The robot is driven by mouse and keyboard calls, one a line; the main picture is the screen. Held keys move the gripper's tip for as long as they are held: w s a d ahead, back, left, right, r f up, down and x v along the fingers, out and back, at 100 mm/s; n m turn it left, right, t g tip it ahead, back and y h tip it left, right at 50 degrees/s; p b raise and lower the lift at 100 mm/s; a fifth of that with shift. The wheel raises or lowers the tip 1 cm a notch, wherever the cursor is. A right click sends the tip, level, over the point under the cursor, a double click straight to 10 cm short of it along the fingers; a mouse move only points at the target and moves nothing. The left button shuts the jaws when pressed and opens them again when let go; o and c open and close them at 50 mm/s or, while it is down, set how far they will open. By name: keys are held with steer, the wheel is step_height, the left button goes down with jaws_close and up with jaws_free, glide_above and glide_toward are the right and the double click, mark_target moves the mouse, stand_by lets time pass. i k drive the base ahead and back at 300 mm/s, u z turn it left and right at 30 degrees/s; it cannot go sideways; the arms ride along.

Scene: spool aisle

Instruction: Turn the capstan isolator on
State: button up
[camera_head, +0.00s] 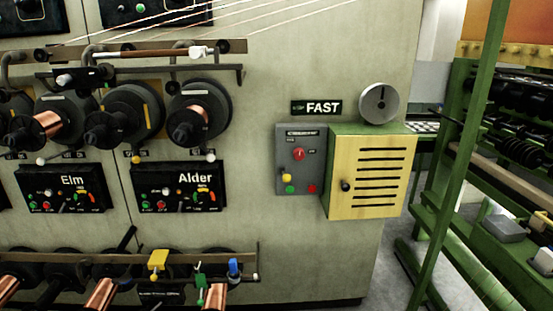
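My gripper is not in view.
A yellow louvred cabinet (370,178) with a black knob juts out right of the box. A grey disc (379,103) is above it. "Elm" (63,187) and "Alder" (181,186) panels and copper spools are left. Green racks (480,190) stand right, beyond a floor gap.

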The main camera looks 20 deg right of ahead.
mark_target(298, 153)
steer(key=u, duration=0.85)
steer(key=k, duration=0.85)
steer(key=z, duration=0.25)
steer(key=i, duration=0.55)
steer(key=u, duration=0.05)
